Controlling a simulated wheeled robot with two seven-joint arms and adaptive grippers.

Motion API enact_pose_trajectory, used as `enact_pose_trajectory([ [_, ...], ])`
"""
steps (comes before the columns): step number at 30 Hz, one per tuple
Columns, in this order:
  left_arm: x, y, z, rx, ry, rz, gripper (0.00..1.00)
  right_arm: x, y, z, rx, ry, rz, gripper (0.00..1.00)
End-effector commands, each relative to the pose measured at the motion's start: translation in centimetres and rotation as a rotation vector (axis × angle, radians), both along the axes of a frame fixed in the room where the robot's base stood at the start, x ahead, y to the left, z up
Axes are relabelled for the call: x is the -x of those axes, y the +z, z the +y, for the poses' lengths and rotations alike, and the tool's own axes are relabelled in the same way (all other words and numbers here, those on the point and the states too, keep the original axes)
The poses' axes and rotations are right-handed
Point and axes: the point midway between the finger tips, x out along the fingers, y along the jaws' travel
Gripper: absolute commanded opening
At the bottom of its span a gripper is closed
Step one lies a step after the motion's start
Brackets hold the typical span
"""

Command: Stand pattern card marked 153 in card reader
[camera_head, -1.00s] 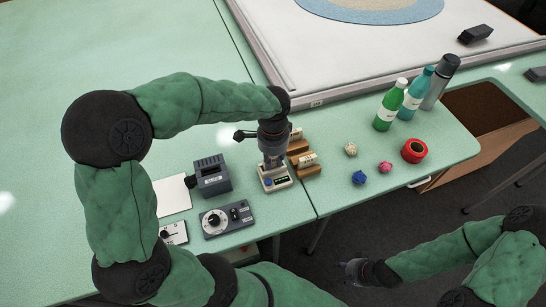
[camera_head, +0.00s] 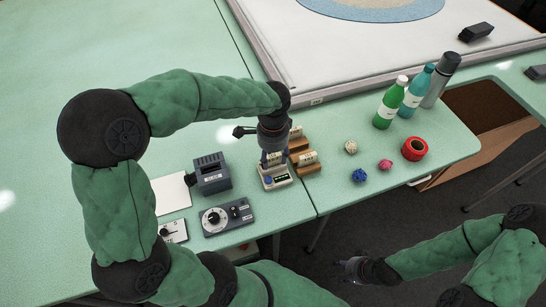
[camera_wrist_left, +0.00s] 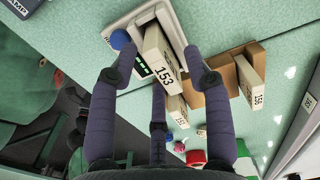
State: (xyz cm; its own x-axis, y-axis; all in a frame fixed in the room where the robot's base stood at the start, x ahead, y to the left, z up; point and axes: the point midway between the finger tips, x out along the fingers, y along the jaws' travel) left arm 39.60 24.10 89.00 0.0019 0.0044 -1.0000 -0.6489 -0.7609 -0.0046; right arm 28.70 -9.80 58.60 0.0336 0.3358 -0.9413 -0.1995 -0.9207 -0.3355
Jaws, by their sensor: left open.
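The card marked 153 (camera_wrist_left: 160,62) is a pale block with black digits. It stands upright at the card reader (camera_wrist_left: 120,28), with its lower end apparently in the slot; the seating is hard to see. The reader, pale with a blue button and a small green display, is at the middle of the head view (camera_head: 276,180). My left gripper (camera_wrist_left: 158,82) is open around the card, its fingers apart from it on both sides. In the head view it is over the reader (camera_head: 271,153). My right gripper (camera_head: 347,268) hangs low, away from the table; its fingers are too small to judge.
Wooden holders (camera_wrist_left: 217,88) with other cards, one marked 156 (camera_wrist_left: 257,96), stand close beside the reader. Bottles (camera_head: 390,105), yarn balls (camera_head: 359,175) and red tape (camera_head: 415,149) are right.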

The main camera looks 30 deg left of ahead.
Motion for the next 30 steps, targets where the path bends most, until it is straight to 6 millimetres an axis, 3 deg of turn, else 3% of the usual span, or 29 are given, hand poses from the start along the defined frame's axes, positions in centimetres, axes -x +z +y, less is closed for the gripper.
enact_pose_trajectory([
  [15, -0.1, 9.3, -0.1, 0.001, -0.001, -0.004, 0.5, 0.0, 0.0, 0.0, 0.0, 0.0, 0.0, 0.4],
  [21, 0.0, 10.8, -0.1, 0.001, -0.001, -0.001, 0.5, 0.0, 0.0, 0.0, 0.0, 0.0, 0.0, 0.4],
  [30, 0.0, 11.0, -0.1, 0.001, -0.001, 0.0, 0.5, 0.0, 0.0, 0.0, 0.0, 0.0, 0.0, 0.4],
])
